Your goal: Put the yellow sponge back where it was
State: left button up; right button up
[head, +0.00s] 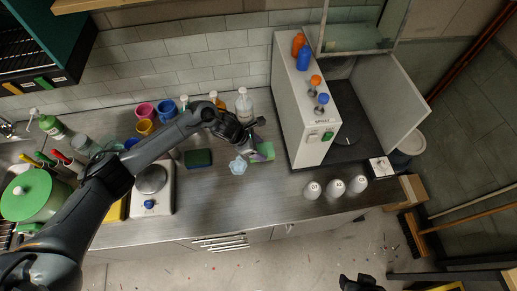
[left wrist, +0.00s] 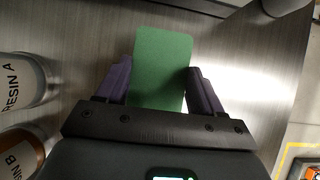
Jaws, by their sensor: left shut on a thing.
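My left gripper (head: 257,146) is shut on a flat green-topped block (left wrist: 161,62), which looks like a sponge seen from its green scouring side. The purple-grey fingers press on its two long sides in the left wrist view. The block also shows in the head view (head: 265,151), over the counter just left of the grey cabinet. Its sides are mostly hidden, so I cannot tell whether its body is yellow. A second sponge with a dark green top (head: 198,158) lies on the counter right of the hotplate. A dark part at the bottom edge seems to be my right gripper (head: 360,284); its fingers are unclear.
A pale blue small dish (head: 238,166) sits just left of the held block. Bottles (head: 244,104) stand behind it. The grey cabinet (head: 303,120) with its open door is to the right. The front middle counter is clear.

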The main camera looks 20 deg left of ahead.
pick_arm(q)
jog(key=shift+f, duration=0.65)
jog(key=o, duration=1.1)
jog(key=shift+r, duration=0.1)
